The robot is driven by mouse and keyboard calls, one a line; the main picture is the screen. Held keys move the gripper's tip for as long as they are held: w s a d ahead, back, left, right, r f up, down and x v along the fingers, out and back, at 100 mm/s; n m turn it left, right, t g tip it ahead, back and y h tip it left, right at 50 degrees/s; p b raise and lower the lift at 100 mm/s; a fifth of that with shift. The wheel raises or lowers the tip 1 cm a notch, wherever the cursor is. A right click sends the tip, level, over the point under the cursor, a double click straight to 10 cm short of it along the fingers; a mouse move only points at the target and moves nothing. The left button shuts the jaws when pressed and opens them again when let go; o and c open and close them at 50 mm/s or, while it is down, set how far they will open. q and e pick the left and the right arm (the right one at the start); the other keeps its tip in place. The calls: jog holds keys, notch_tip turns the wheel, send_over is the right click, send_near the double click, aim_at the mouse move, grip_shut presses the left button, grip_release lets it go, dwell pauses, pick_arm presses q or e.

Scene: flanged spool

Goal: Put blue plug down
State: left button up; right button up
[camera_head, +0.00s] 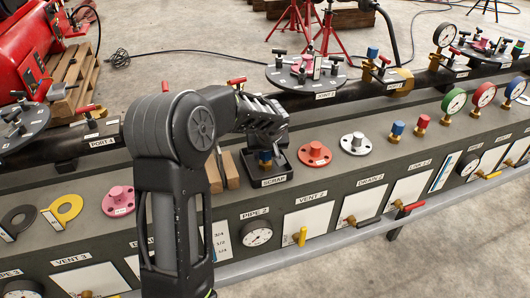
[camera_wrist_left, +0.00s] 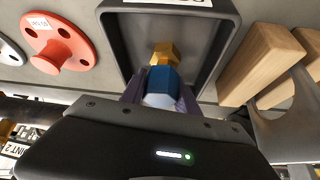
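The blue plug (camera_head: 265,155), with a brass hex end, is at the black tray labelled SCRAP (camera_head: 285,171) in the head view. In the left wrist view the blue plug (camera_wrist_left: 161,82) sits between the fingers of my left gripper (camera_wrist_left: 160,96), its brass end pointing into the tray (camera_wrist_left: 228,45). The fingers appear closed against its sides. My left gripper (camera_head: 264,146) is low over the tray in the head view, its fingers mostly hidden by its body. I cannot tell whether the plug touches the tray floor. My right gripper is not in view.
Wooden blocks (camera_head: 224,171) stand just left of the tray. A red flanged spool (camera_head: 314,154) and a white one (camera_head: 355,144) lie to its right. Another blue-topped plug (camera_head: 396,131) stands further right. A round black plate with fittings (camera_head: 306,77) is behind.

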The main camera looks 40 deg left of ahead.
pick_arm(q)
jog(key=o, duration=0.5)
jog(key=shift+c, duration=0.2)
jog(key=shift+r, duration=0.15)
jog(key=shift+r+p, duration=0.15)
jog(key=shift+p, duration=0.2)
jog(key=v, duration=1.1)
jog(key=shift+r, duration=0.3)
jog(key=shift+s+d, duration=0.15)
jog(key=shift+d, duration=0.05)
